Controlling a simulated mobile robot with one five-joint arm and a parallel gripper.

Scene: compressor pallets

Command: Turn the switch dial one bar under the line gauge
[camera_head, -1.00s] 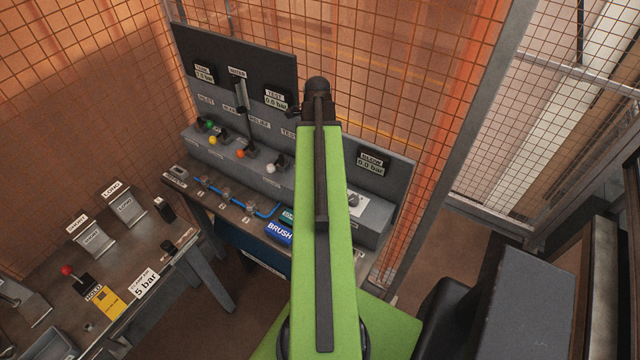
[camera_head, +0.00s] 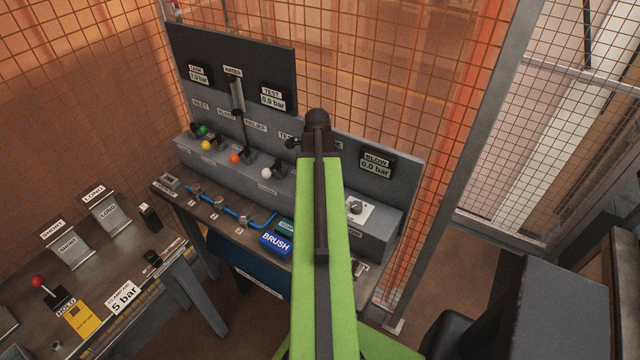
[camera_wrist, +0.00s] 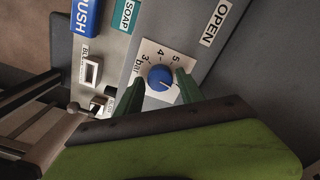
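My gripper (camera_wrist: 160,80) is open, one green fingertip on each side of the knob; contact cannot be told. In the head view the dial's plate (camera_head: 359,209) shows just right of my green arm, which hides my gripper. A gauge (camera_head: 198,74) sits at the panel's upper left; its small label and reading are hard to read.
The TEST gauge (camera_head: 272,97) and the BLOW gauge (camera_head: 375,164) read 0.0 bar. Levers with coloured knobs (camera_head: 235,158) stand left of my arm. A blue BRUSH block (camera_head: 276,243) lies on the bench. A 5 bar card (camera_head: 123,297) lies on the left table.

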